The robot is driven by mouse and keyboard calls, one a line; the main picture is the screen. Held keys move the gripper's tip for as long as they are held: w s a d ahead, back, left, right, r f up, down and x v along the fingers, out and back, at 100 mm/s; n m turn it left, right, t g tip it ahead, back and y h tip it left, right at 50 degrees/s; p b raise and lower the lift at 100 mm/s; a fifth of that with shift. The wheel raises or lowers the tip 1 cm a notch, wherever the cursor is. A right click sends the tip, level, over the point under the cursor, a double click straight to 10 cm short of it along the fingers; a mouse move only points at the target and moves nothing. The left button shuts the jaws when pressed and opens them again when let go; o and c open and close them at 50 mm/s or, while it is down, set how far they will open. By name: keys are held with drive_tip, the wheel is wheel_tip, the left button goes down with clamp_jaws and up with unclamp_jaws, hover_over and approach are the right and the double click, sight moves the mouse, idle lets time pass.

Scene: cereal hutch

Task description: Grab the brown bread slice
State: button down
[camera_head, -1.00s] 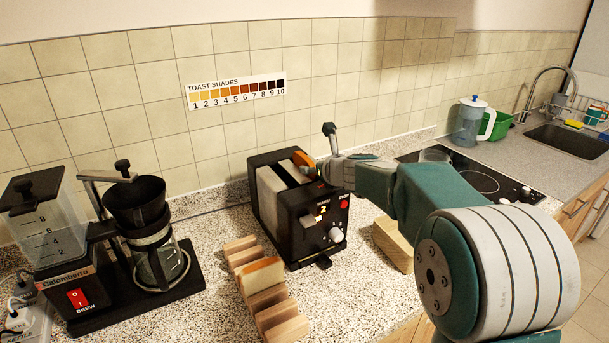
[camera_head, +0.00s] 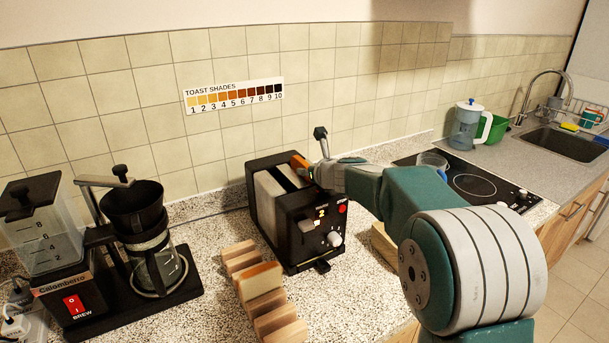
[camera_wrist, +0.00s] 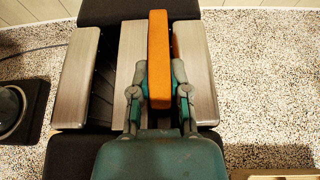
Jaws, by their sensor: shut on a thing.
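The brown bread slice (camera_wrist: 158,50), orange-brown in colour, stands on edge between the two fingers of my gripper (camera_wrist: 158,88) in the wrist view. My gripper is shut on it, one finger on each side. The slice is over the right slot of the black toaster (camera_wrist: 145,12); how deep it sits in the slot is hidden. In the head view the slice (camera_head: 300,162) shows as a small orange edge at the toaster's top (camera_head: 264,187), with my gripper (camera_head: 312,173) reaching in from the right.
A wooden rack (camera_head: 240,256) in front of the toaster holds a pale slice with a brown crust (camera_head: 261,279). A coffee maker (camera_head: 150,235) stands at left. A hob (camera_head: 470,183), a pitcher (camera_head: 465,130) and a sink (camera_head: 560,143) lie to the right. A wooden block is mostly behind my arm.

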drive_tip(key=shift+s+d+r, duration=0.1)
drive_tip(key=shift+s+r, duration=0.1)
drive_tip(key=shift+r, duration=0.35)
wheel_tip(320, 180, up, 10)
drive_tip(key=shift+r, duration=0.1)
drive_tip(key=s+d, duration=1.1)
drive_tip(key=s, duration=0.5)
drive_tip(key=shift+s, duration=0.15)
